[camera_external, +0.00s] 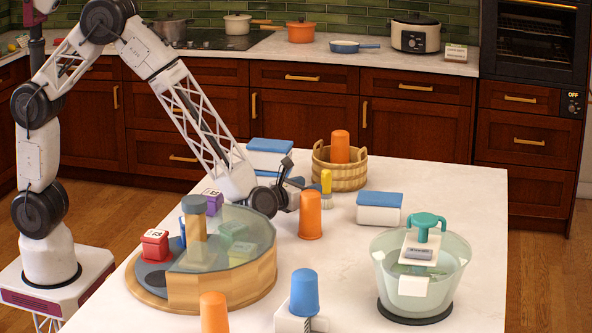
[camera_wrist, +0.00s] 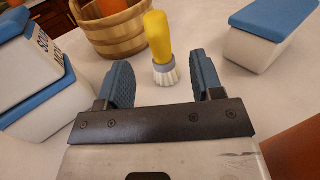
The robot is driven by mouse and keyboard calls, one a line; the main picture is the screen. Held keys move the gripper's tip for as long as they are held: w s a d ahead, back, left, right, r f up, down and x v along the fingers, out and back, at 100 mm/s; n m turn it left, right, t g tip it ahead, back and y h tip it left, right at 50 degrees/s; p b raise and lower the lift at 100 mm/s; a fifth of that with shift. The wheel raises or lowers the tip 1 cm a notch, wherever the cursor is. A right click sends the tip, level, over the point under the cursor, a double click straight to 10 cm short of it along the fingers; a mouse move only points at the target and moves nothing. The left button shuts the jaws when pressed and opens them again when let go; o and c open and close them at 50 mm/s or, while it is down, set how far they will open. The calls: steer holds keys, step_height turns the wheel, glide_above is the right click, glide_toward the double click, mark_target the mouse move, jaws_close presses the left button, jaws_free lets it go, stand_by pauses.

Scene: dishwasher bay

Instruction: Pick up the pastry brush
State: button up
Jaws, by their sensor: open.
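The pastry brush (camera_wrist: 158,38) has a yellow handle, a grey collar and pale bristles. It stands upright on the counter, bristles down. In the wrist view my gripper (camera_wrist: 161,80) is open and empty. Its two blue-grey fingers point toward the brush, and the bristles appear in the gap between them, near the fingertips. I cannot tell whether the brush is slightly beyond the tips. No finger visibly touches it.
A wooden basket (camera_external: 343,178) with an orange cup inside stands behind the brush. An orange cup (camera_external: 310,216) stands in front. A round wooden container (camera_external: 240,287) stands front left.

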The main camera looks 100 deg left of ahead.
mark_target(322, 180)
steer(key=shift+x, duration=1.25)
steer(key=shift+x, duration=2.6)
steer(key=shift+s, duration=0.1)
jaws_close()
steer(key=shift+r, duration=0.15)
